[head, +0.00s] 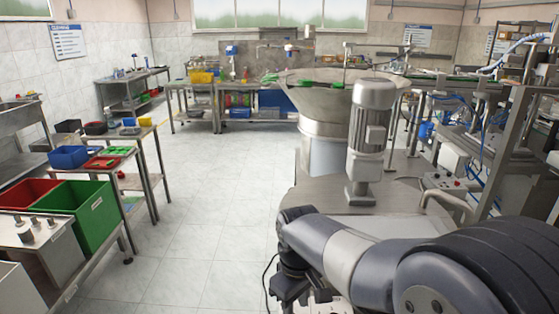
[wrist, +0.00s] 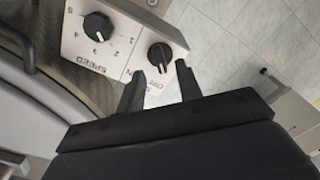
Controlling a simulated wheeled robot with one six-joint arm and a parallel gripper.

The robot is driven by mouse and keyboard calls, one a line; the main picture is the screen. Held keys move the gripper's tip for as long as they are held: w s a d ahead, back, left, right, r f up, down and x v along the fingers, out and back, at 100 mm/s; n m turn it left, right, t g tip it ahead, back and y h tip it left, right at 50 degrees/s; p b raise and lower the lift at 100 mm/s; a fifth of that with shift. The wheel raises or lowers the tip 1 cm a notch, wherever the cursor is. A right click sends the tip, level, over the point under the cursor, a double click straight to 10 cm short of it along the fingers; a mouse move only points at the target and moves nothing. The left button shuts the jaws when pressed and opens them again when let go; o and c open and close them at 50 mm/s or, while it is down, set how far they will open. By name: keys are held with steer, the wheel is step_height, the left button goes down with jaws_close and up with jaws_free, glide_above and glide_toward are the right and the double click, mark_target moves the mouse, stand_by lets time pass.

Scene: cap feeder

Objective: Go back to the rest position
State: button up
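My gripper (wrist: 160,70) is open, its two black fingers apart with nothing between them. It hangs over a grey control box with a dial marked SPEED (wrist: 98,27) and a second black knob (wrist: 160,56). The second knob shows just beyond and between the fingertips; I cannot tell whether they touch it. In the head view my arm reaches in from the lower right and bends down, with the gripper (head: 292,290) low beside the feeder's base plate. The control box is hidden there.
The bowl feeder (head: 318,105) and a grey motor (head: 370,140) stand ahead, close to my arm. Metal framing with hoses (head: 500,120) is at the right. Benches with a green bin (head: 92,220) and a red bin (head: 28,193) line the left. The tiled floor between is clear.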

step_height(320, 180, down, 4)
steer(key=shift+r, duration=0.15)
steer(key=shift+r, duration=0.15)
